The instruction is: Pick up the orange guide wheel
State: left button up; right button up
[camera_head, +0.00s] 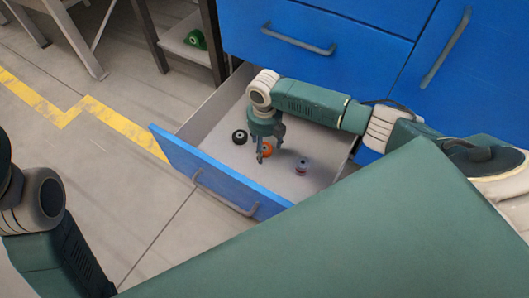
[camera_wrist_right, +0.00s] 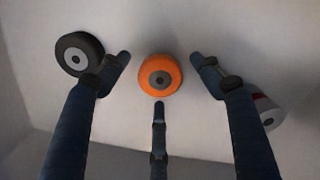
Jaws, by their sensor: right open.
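The orange guide wheel (camera_head: 267,150) lies on the floor of the open blue drawer (camera_head: 215,172). In the right wrist view the orange guide wheel (camera_wrist_right: 161,75) shows as a disc with a grey hub, between my spread fingers. My right gripper (camera_head: 262,152) reaches down into the drawer and partly covers the wheel in the head view. In the wrist view the right gripper (camera_wrist_right: 160,85) is open, with nothing held between its fingers. I cannot tell whether a finger touches the wheel. My left arm shows at the left edge, but its gripper is out of view.
A black wheel (camera_head: 239,137) lies left of the orange one; it also shows in the wrist view (camera_wrist_right: 79,54). A grey and red part (camera_head: 301,167) lies to the right. The drawer walls enclose them. A green object (camera_head: 196,39) sits on a shelf behind.

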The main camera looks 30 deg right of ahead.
jog(key=shift+f, duration=0.1)
jog(key=c, duration=1.3)
jog(key=shift+o, duration=0.2)
